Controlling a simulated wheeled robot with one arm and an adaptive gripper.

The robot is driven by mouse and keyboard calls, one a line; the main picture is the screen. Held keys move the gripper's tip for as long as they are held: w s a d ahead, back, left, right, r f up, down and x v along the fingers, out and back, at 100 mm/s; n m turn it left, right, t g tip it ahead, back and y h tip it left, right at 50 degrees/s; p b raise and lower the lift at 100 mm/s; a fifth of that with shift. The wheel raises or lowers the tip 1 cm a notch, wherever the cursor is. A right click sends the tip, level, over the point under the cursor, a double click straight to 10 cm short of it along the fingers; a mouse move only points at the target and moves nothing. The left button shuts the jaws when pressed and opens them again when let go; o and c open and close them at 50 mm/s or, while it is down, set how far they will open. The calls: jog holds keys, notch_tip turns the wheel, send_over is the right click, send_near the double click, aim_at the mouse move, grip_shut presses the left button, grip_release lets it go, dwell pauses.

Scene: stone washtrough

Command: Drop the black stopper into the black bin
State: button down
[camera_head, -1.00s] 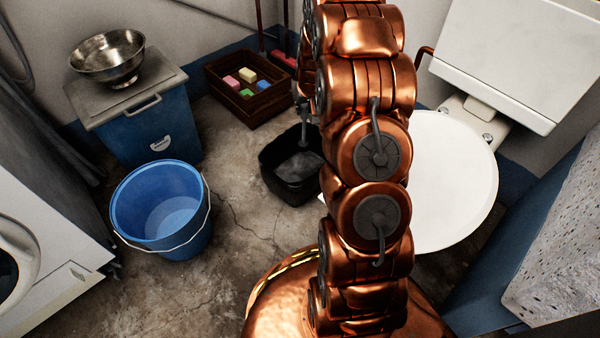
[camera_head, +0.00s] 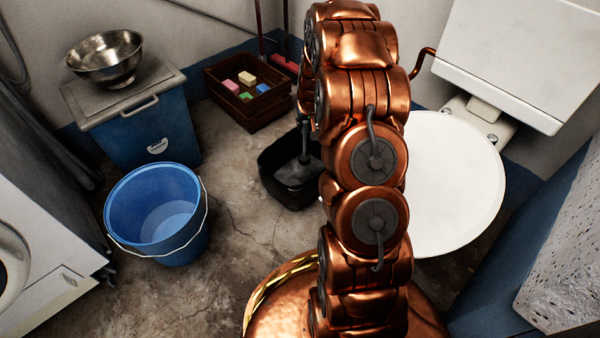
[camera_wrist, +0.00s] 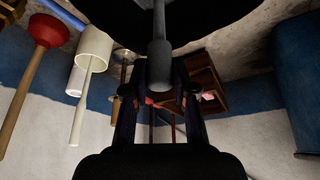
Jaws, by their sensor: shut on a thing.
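The black bin (camera_head: 272,183) stands on the floor left of my arm in the head view, its right side partly hidden by my arm. In the wrist view, my gripper (camera_wrist: 160,88) is shut on the black stopper (camera_wrist: 160,55), a dark grey stem between the fingers.
A blue bucket (camera_head: 125,225) stands left of the bin. A wooden crate (camera_head: 265,110) with coloured blocks is behind it. A blue cabinet (camera_head: 125,135) bears a metal bowl (camera_head: 105,58).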

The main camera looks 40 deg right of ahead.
jog(key=c, duration=0.8)
grip_release()
jog(key=shift+c, duration=0.2)
jog(key=shift+r, duration=0.1)
jog(key=v, duration=1.2)
jog(key=shift+a, duration=0.1)
